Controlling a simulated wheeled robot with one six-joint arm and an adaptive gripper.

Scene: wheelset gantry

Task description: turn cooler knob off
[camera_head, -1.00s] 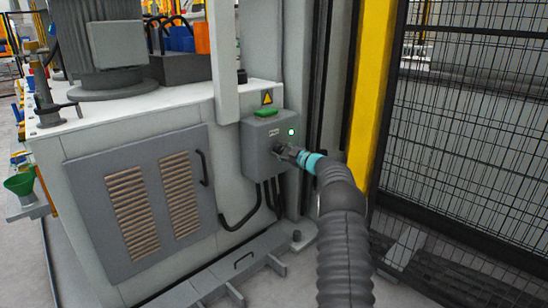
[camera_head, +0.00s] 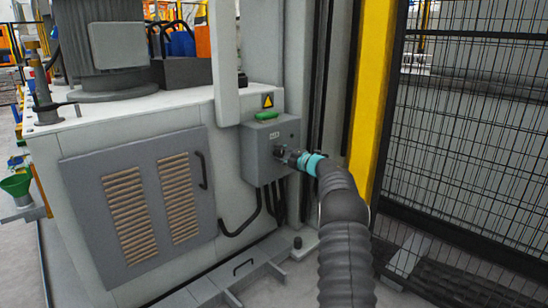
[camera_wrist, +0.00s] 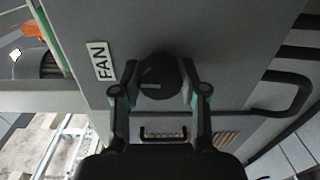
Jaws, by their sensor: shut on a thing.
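The cooler's grey control box (camera_head: 258,158) is on the side of the machine, below a yellow warning sign. In the wrist view the black round knob (camera_wrist: 160,77) sits on the box face, beside a white label reading FAN (camera_wrist: 102,61). My gripper (camera_head: 284,153) is at the front of the box, and in the wrist view its two fingers (camera_wrist: 160,82) are closed on either side of the knob. A light line on the knob runs across the picture. In the head view the gripper and arm hide the knob. No lit green lamp shows on the box.
A vented grey panel with a handle (camera_head: 139,203) is left of the box. Black cables (camera_head: 266,200) hang below it. A yellow post (camera_head: 371,90) and a black mesh fence (camera_head: 470,130) stand close on the right of my arm.

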